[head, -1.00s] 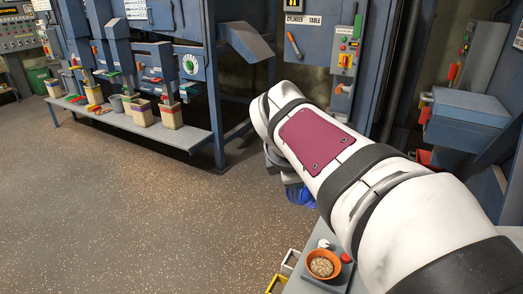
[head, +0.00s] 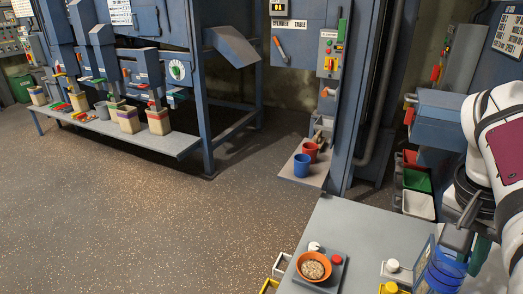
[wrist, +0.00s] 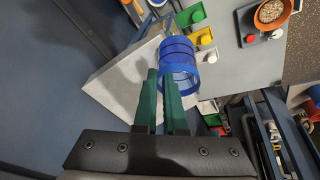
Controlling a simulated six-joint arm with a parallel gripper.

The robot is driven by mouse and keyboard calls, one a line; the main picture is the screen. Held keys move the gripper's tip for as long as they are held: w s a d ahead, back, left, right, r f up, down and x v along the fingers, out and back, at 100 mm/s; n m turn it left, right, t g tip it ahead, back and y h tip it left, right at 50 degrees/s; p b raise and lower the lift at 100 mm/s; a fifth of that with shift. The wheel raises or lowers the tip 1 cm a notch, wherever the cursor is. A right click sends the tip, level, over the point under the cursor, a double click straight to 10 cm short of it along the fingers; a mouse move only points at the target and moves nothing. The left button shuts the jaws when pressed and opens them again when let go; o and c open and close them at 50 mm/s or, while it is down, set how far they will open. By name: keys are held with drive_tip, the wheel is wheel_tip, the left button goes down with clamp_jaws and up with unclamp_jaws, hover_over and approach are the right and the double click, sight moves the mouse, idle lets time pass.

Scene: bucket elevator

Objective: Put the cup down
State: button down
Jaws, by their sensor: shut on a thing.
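My gripper, with its green fingers (wrist: 165,76), is shut on a blue cup (wrist: 178,62) in the wrist view. The cup has ribbed rings and its open end faces toward the lower right there. In the head view the held blue cup (head: 443,272) is at the lower right, over or beside the grey table's right part. My gripper (head: 474,246) is partly hidden there by my arm and the frame edge. I cannot tell whether the cup touches the table.
On the grey table (head: 345,228), an orange bowl of grain (head: 313,267) sits on a scale. White (head: 392,266) and yellow (head: 389,287) capped holders stand near the held cup. A small shelf (head: 288,171) bears a blue cup (head: 302,166) and a red one (head: 310,151). The table's middle is clear.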

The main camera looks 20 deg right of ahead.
drive_tip(key=s+a+f+m+g, duration=0.2)
drive_tip(key=s+f+m+g, duration=0.15)
drive_tip(key=s+m, duration=0.7)
drive_tip(key=w+f, duration=0.1)
drive_tip(key=f, duration=0.8)
drive_tip(key=w+f+m, duration=0.1)
drive_tip(key=f, duration=0.7)
drive_tip(key=f+m, duration=0.1)
drive_tip(key=f, duration=0.8)
drive_tip(key=shift+w+a+f+m+t+y, duration=0.1)
drive_tip(key=shift+w+f+m+t+y, duration=0.15)
drive_tip(key=shift+w+f+y, duration=0.15)
drive_tip(key=c, duration=1)
unclamp_jaws()
drive_tip(key=shift+r, duration=0.1)
